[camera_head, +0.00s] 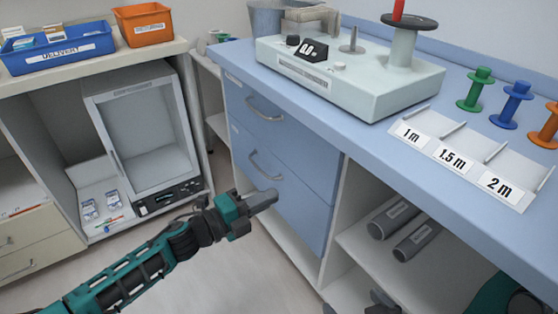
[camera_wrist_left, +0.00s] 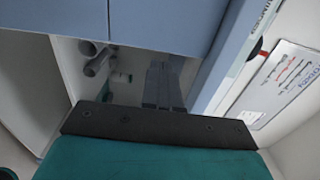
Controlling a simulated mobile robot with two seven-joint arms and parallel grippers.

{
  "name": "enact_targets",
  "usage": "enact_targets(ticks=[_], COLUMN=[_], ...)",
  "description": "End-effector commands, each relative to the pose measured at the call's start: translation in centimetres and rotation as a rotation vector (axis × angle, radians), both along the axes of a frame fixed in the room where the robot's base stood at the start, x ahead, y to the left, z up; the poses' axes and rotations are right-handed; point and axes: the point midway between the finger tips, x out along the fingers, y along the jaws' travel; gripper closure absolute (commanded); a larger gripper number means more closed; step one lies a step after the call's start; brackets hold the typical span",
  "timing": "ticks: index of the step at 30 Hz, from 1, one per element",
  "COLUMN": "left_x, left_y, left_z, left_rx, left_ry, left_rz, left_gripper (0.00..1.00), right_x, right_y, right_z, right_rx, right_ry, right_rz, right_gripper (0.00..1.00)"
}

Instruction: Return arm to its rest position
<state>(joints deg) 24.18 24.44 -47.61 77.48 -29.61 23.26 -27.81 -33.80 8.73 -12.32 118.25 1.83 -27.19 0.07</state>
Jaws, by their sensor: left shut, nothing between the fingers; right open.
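My left arm comes in from the lower left in the head view. Its left gripper (camera_head: 268,197) is shut and empty, held in the air in front of the blue drawers (camera_head: 268,150). In the left wrist view the two grey fingers of the left gripper (camera_wrist_left: 164,68) lie close together with nothing between them. My right gripper (camera_head: 355,303) shows only in part at the bottom edge of the head view, with its dark fingers apart. A piece of my right arm shows at the lower right corner.
The blue counter (camera_head: 468,75) carries a pale machine (camera_head: 350,80), coloured spools and a length-label plate (camera_head: 460,160). Grey rolls (camera_head: 400,225) lie on the shelf below. A blue bin (camera_head: 55,48) and an orange bin (camera_head: 143,25) stand above an open cabinet (camera_head: 145,130). Floor is clear between.

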Motion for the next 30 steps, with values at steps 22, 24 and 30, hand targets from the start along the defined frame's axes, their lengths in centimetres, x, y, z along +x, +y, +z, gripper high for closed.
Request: enact_targets(ticks=[22,24,30], left_x=[-11.1,-13.0,-18.5], left_y=[7.0,8.4,11.8], left_z=[-6.3,-7.2,-9.3], left_rx=[-0.777,-0.848,-1.011], left_ry=[0.962,1.064,1.3], left_rz=[0.675,0.756,0.96], left_gripper=[1.0,1.0,1.0], right_x=[-0.1,-0.1,-0.1], right_y=[0.0,0.0,0.0], right_z=[0.1,0.1,0.1], right_rx=[0.001,0.001,0.001], right_ry=[0.001,0.001,0.001], right_rz=[0.0,0.0,0.0], right_gripper=[0.01,0.01,0.01])
